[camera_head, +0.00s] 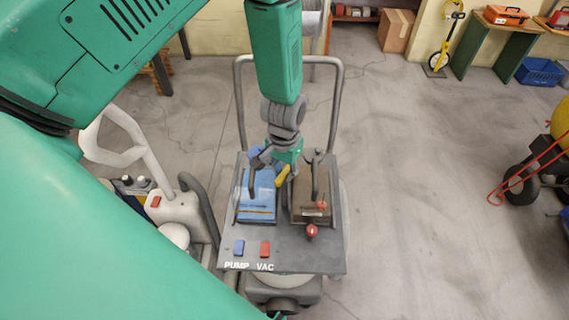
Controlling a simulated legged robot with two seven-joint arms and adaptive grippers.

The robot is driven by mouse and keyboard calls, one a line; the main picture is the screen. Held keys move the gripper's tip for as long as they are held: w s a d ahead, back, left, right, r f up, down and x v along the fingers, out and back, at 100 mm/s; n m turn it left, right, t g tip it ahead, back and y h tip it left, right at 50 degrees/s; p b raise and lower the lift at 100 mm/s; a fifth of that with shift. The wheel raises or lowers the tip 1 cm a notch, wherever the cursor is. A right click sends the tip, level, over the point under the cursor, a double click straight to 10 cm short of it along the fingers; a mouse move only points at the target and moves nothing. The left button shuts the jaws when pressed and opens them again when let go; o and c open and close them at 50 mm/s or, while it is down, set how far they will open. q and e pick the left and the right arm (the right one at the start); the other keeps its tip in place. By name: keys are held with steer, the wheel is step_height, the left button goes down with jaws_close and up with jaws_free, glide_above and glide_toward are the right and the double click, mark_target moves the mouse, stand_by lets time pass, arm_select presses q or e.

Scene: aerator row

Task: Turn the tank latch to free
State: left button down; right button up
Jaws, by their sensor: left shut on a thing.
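A grey two-part cart (285,259) stands in the middle, with a blue tank lid (258,206) on its left and a brown one (311,190) on its right. A small yellow handle (282,175), apparently the tank latch, shows between the two lids near their far ends. My left gripper (279,168) comes down from above and is shut at this handle; the grip itself is partly hidden by the wrist. Whether the latch is locked or free cannot be told. My right gripper is not in view.
On the cart's near edge are a blue button (239,247) and a red button (265,249), labelled PUMP and VAC. A red ball knob (311,231) is at the brown lid. A white machine (178,210) stands close left.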

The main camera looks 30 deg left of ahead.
mark_target(285, 171)
arm_select(q)
steer(key=n, duration=0.4)
steer(key=n+p, duration=0.1)
steer(key=shift+w+a+r+n, duration=0.1)
steer(key=shift+w+r+n, duration=0.1)
steer(key=shift+w+n, duration=0.2)
stand_by(0.4)
steer(key=c, duration=1.5)
jaws_free()
steer(key=shift+s+f, duration=0.1)
steer(key=shift+r, duration=0.45)
step_height(285, 171, up, 11)
